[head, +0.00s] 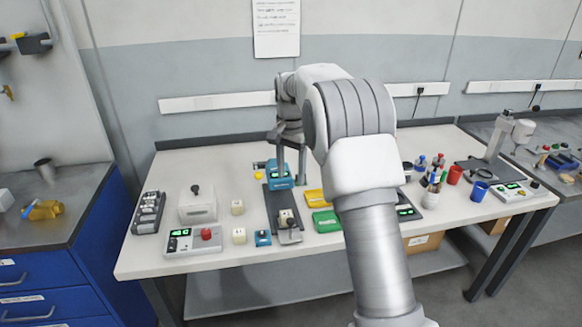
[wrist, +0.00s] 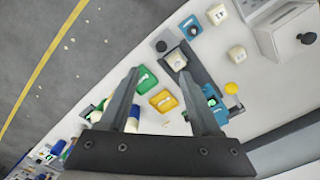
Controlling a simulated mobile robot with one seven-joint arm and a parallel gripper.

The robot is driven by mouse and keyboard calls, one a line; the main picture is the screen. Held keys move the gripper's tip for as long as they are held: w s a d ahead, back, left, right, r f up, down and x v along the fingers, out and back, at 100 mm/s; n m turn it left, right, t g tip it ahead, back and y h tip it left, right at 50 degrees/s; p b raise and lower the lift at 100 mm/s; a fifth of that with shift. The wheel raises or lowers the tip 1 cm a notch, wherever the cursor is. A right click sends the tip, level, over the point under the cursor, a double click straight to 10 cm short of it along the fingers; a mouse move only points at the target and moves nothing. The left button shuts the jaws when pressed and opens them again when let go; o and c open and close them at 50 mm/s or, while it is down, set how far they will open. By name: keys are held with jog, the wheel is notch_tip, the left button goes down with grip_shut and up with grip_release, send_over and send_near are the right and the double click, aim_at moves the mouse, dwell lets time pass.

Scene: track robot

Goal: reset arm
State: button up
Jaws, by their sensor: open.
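My arm (head: 355,150) reaches from the front right of the head view over the white table (head: 150,260). My gripper (head: 291,160) hangs above the dark track with its fingers pointing down. In the wrist view my gripper (wrist: 166,95) is open, its two dark fingers wide apart with nothing held between them. Beyond the fingertips lie a green block (wrist: 147,80), a yellow block (wrist: 163,100) and a cream cube (wrist: 176,60) at the track's end. A blue device (wrist: 213,103) shows partly behind the right finger.
A white box with a knob (head: 197,206), a display box with a red button (head: 193,241) and small cubes stand on the left. Red and blue cups (head: 479,191) and a press-like stand (head: 492,160) are at the right. A blue drawer cabinet (head: 60,270) borders the table.

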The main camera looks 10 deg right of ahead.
jog(key=shift+r, duration=0.55)
jog(key=s+r+n+t, duration=0.3)
jog(key=s+r+n, duration=0.1)
jog(key=s+r, duration=1.1)
jog(key=s+f+n+t, duration=0.1)
jog(key=s+f+n, duration=0.1)
jog(key=s, duration=0.9)
jog(key=s+f+n+t, duration=0.1)
jog(key=s+f+n, duration=0.2)
jog(key=s, duration=0.7)
jog(key=shift+s+f+t, duration=0.3)
jog(key=shift+s+f, duration=0.1)
jog(key=shift+f, duration=0.2)
